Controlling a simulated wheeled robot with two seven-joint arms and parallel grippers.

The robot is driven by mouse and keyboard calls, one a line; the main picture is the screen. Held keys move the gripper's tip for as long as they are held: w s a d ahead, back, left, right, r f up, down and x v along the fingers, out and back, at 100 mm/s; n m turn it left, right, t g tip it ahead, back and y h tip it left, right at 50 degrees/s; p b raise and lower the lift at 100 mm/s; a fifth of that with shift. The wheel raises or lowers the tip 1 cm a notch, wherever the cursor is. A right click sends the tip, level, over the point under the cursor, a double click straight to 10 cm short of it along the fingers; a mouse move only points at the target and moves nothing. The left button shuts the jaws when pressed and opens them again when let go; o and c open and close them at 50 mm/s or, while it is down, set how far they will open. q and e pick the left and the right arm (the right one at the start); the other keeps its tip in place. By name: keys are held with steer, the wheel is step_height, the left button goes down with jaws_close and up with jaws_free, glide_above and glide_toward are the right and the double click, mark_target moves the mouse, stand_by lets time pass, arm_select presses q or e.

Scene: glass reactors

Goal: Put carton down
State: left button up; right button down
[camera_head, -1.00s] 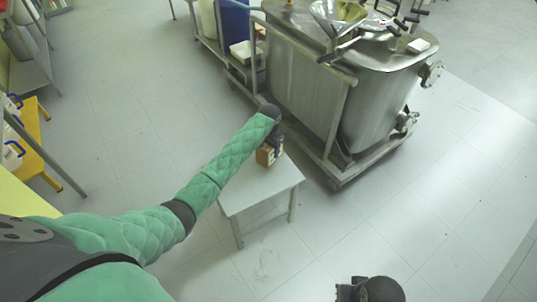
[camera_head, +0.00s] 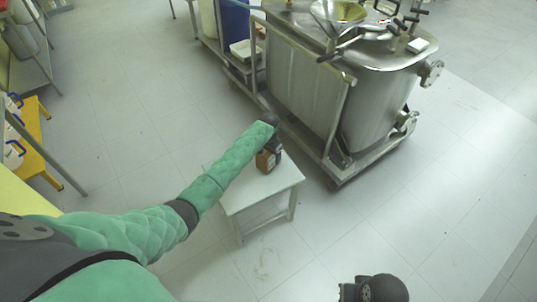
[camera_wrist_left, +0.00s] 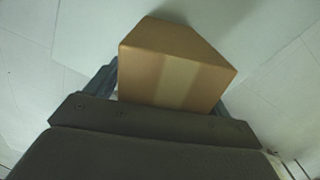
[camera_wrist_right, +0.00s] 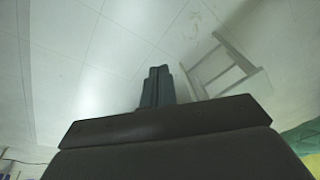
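The brown carton (camera_head: 266,161) is at the small white table (camera_head: 262,192), over its far part. In the left wrist view the carton (camera_wrist_left: 180,75) lies between the two fingers of my left gripper (camera_wrist_left: 165,92), which appear to be against its sides. From the head, my left gripper (camera_head: 272,145) is mostly hidden by the forearm and is above and beside the carton. I cannot tell for sure whether the carton's underside touches the tabletop. My right gripper (camera_wrist_right: 158,86) is empty, with its fingers together.
A large steel reactor (camera_head: 380,100) on a wheeled frame stands just behind and right of the table. A yellow stand (camera_head: 32,145) with white containers is at the left. The floor to the right is clear.

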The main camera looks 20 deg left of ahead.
arm_select(q)
step_height(320, 180, up, 11)
steer(key=shift+b, duration=0.45)
steer(key=shift+r, duration=0.65)
arm_select(e)
steer(key=shift+w+a+f, duration=0.25)
steer(key=shift+a+f, duration=0.4)
steer(key=shift+f, duration=0.3)
steer(key=shift+w+r, duration=0.1)
steer(key=shift+r, duration=0.15)
